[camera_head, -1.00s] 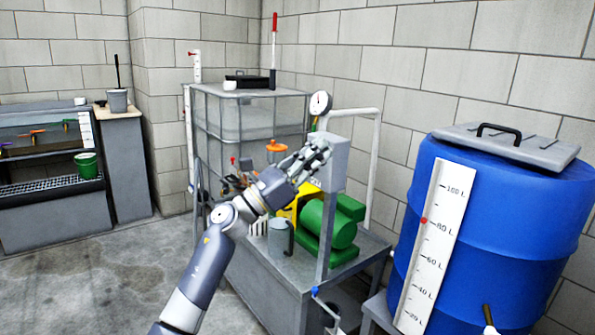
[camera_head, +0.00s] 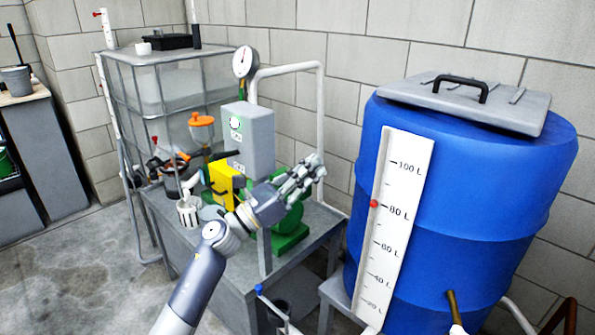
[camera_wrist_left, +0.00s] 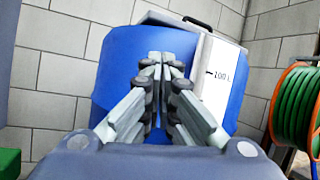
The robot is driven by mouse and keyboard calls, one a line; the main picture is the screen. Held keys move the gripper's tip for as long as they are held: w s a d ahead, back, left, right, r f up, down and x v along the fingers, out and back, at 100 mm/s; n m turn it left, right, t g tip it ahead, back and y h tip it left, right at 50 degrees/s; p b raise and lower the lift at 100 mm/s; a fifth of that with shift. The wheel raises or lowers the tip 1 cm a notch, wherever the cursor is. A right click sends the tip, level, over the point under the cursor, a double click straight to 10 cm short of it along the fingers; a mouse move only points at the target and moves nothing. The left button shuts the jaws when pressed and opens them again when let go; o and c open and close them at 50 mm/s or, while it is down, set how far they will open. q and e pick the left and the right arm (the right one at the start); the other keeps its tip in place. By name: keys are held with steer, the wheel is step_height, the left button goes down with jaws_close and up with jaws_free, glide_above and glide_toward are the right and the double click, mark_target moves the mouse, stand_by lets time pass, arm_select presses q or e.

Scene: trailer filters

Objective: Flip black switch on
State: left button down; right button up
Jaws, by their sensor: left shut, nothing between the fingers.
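A grey control box (camera_head: 258,140) stands on a post at the front of the metal bench in the head view. Its left face has a round white button or lamp (camera_head: 235,122) and small labels. I cannot make out a black switch on it clearly. My left gripper (camera_head: 316,168) is shut and empty, to the right of the box and lower in the picture, in front of the green motor. In the left wrist view my left gripper (camera_wrist_left: 163,66) shows with its fingers together, pointing toward the blue barrel. The control box is not clearly identifiable there.
The blue barrel (camera_head: 480,200) with a level scale (camera_head: 393,240) stands to the right. The bench (camera_head: 235,268) carries a yellow part (camera_head: 222,180) and the green motor (camera_head: 292,240). A caged tank (camera_head: 165,90) stands behind. A hose reel (camera_wrist_left: 292,108) shows at the wrist view's right.

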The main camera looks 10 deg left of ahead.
steer(key=shift+s+f, duration=0.1)
steer(key=shift+f, duration=0.5)
steer(key=shift+r, duration=0.2)
steer(key=shift+c, duration=0.2)
arm_select(q)
steer(key=s+d+m+g+h, duration=0.1)
steer(key=s+d, duration=0.1)
steer(key=s+d+m+g+h, duration=0.1)
steer(key=d, duration=0.1)
steer(key=shift+s+r+h, duration=0.2)
steer(key=shift+s+h, duration=0.1)
steer(key=shift+s, duration=0.05)
arm_select(e)
steer(key=shift+w+r, duration=0.1)
steer(key=shift+w, duration=0.15)
steer(key=shift+d, duration=0.1)
